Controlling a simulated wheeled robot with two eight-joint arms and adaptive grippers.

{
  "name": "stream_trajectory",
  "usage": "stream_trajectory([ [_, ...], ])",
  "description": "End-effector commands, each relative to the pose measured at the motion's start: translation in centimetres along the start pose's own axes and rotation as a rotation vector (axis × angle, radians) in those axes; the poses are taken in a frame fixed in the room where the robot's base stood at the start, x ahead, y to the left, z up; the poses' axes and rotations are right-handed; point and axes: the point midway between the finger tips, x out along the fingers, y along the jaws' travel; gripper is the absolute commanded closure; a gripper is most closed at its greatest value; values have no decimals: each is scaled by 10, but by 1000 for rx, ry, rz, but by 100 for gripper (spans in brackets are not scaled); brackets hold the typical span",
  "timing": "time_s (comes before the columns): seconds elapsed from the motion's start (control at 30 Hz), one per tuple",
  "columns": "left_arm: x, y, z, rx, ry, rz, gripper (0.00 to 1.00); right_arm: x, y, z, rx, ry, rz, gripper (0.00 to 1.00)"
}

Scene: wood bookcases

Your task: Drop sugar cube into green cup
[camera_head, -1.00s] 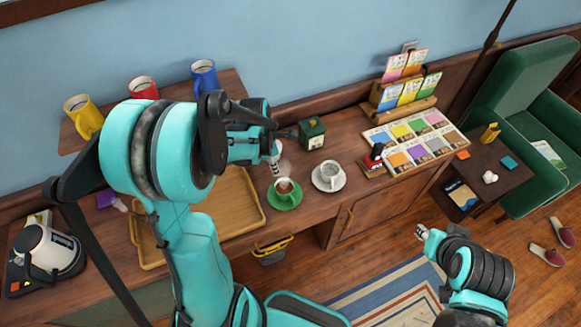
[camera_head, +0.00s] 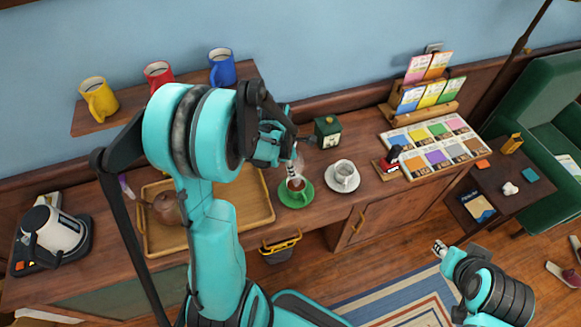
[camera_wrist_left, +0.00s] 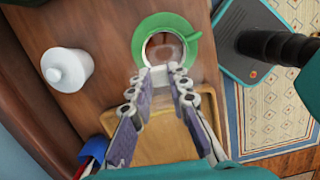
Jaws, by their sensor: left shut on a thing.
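The cup (camera_head: 296,184) with brown liquid stands on a green saucer (camera_head: 283,197) on the wooden counter. In the left wrist view the cup (camera_wrist_left: 160,48) shows from above, with the green saucer (camera_wrist_left: 178,20) around it. My left gripper (camera_head: 294,165) is just above the cup, pointing down. In the wrist view its fingertips (camera_wrist_left: 163,84) are shut on a small white sugar cube (camera_wrist_left: 162,74), which overlaps the cup's near rim in the picture. My right gripper (camera_head: 440,248) is low at the right, away from the counter; its finger opening is too small to tell.
A white cup on a saucer (camera_head: 356,185) stands right of the green saucer. A wooden tray (camera_head: 262,205) with a brown teapot (camera_head: 167,207) lies to the left. A dark green box (camera_head: 328,132) is behind. In the wrist view a white lidded jar (camera_wrist_left: 67,69) stands nearby.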

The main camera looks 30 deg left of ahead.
Motion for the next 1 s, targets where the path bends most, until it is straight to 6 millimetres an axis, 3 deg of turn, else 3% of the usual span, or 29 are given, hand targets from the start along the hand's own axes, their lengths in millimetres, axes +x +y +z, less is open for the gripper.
stream_trajectory([
  [0.07,-1,0,0,0,0,0,94,0,0,0,0,0,0,68],
  [0.1,-1,0,0,0,0,0,75,0,0,0,0,0,0,68],
  [0.17,-1,0,0,0,0,0,59,0,0,0,0,0,0,68],
  [0.57,-7,0,0,0,0,0,59,0,0,0,0,0,0,68],
  [1.0,-92,0,0,-1,0,0,59,0,0,0,0,0,0,68],
])
